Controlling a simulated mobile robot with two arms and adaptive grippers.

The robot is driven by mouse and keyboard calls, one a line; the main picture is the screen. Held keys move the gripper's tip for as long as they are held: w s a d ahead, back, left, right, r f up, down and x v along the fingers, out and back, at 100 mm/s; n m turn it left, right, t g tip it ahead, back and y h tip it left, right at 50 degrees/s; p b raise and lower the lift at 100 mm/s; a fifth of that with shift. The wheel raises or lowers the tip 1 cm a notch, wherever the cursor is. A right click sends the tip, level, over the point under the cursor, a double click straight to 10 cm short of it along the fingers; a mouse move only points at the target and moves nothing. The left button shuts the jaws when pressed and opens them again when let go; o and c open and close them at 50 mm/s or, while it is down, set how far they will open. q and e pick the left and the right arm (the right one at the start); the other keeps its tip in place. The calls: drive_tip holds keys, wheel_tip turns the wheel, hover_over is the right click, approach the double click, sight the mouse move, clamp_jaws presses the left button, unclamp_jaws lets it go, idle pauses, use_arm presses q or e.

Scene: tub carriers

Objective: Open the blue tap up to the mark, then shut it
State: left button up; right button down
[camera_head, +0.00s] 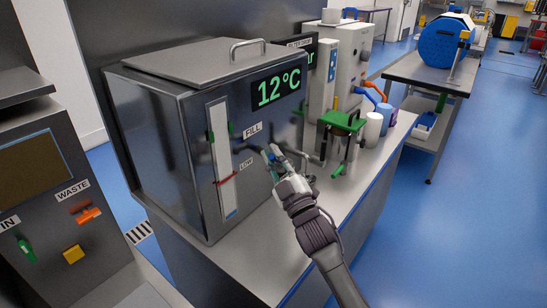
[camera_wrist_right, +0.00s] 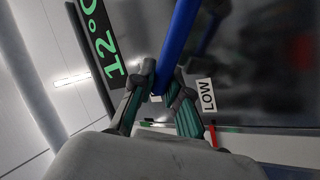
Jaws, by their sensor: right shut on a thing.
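The blue tap (camera_head: 269,153) sits on the front of a steel tank (camera_head: 160,130), beside the FILL label (camera_head: 252,130). My right gripper (camera_head: 276,157) is at the tap, and in the right wrist view its fingers (camera_wrist_right: 162,80) are closed around the blue lever (camera_wrist_right: 180,35). The tank's upright sight gauge (camera_head: 219,150) has a red mark (camera_head: 226,180) near the LOW label (camera_head: 247,163) and green marks higher up. The liquid level in the gauge is hard to tell. The tap's body is largely hidden by my gripper. My left gripper is not in view.
The tank shows 12 °C on a display (camera_head: 277,88). A green stand (camera_head: 341,122) and a white cup (camera_head: 373,129) stand right of my gripper on the bench. A panel with an orange WASTE handle (camera_head: 88,215) is at the left. Blue floor lies open at the right.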

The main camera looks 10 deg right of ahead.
drive_tip(key=c, duration=1.1)
unclamp_jaws()
drive_tip(key=shift+c, duration=0.2)
drive_tip(key=v, duration=1.2)
